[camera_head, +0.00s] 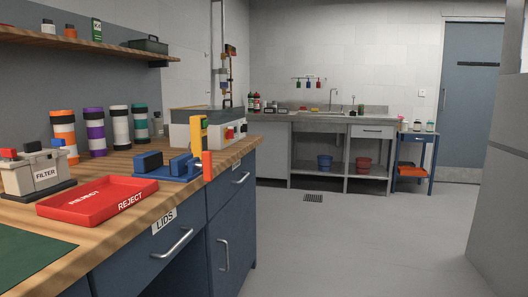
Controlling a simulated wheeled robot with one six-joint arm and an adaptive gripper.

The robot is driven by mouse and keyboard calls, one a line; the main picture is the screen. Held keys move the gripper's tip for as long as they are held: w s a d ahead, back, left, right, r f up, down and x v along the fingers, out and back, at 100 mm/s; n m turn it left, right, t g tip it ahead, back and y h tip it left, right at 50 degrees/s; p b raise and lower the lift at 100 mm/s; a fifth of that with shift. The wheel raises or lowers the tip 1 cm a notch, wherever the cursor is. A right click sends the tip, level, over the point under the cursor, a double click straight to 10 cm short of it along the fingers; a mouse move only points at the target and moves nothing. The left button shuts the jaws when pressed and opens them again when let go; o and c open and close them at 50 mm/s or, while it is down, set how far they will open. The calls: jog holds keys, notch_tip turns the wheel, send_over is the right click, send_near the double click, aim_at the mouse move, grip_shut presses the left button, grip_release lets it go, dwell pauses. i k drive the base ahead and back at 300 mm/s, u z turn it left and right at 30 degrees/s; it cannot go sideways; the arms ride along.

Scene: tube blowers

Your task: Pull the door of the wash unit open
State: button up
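The wash unit (330,118) is a grey counter with a sink and tap along the back wall. At its left end is a plain grey front panel (272,155), which looks like its door. It appears flush with the unit and closed. Its left edge is partly hidden by the wooden workbench in front, and no handle can be made out at this distance. The middle of the unit is an open shelf bay. A drawer (372,132) with a handle sits at its upper right and looks shut. My gripper is not in view.
The wooden workbench (262,146) with blue cabinets fills the left, holding a red reject tray (62,206). A small blue table (430,142) stands right of the wash unit. A grey partition (500,200) is at right. The floor (350,240) between is clear, with a flat drain grate (313,198).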

aim_at(272, 154)
jog(key=z, duration=0.15)
jog(key=i, duration=2.85)
jog(key=z, duration=0.15)
jog(key=i, duration=3.6)
jog(key=u, duration=0.35)
jog(key=i, duration=1.9)
jog(key=u, duration=0.1)
